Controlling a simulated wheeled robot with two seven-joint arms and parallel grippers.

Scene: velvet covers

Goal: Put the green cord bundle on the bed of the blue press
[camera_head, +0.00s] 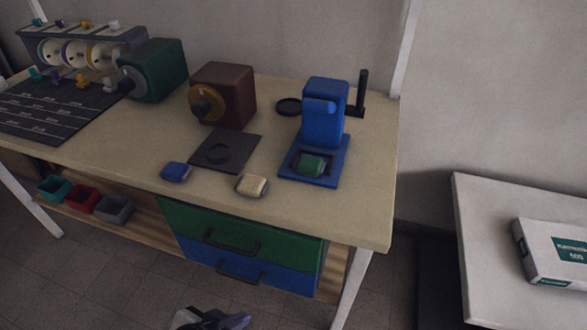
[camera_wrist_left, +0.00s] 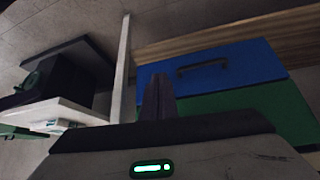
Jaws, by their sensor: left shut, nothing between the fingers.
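The green cord bundle (camera_head: 311,164) lies on the bed (camera_head: 328,181) of the blue press (camera_head: 323,113), at the right end of the workbench. My left gripper (camera_head: 237,320) is low at the bottom edge of the head view, in front of the bench and well away from the bundle. Its fingers (camera_wrist_left: 158,98) show together in the left wrist view, shut and empty, facing the drawers. My right gripper is not in view.
A blue bundle (camera_head: 175,172) and a cream bundle (camera_head: 252,185) lie near the bench's front edge. A dark plate (camera_head: 226,150), a brown machine (camera_head: 224,92) and a green machine (camera_head: 155,68) stand left of the press. Green (camera_head: 262,227) and blue (camera_head: 285,276) drawers are below.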

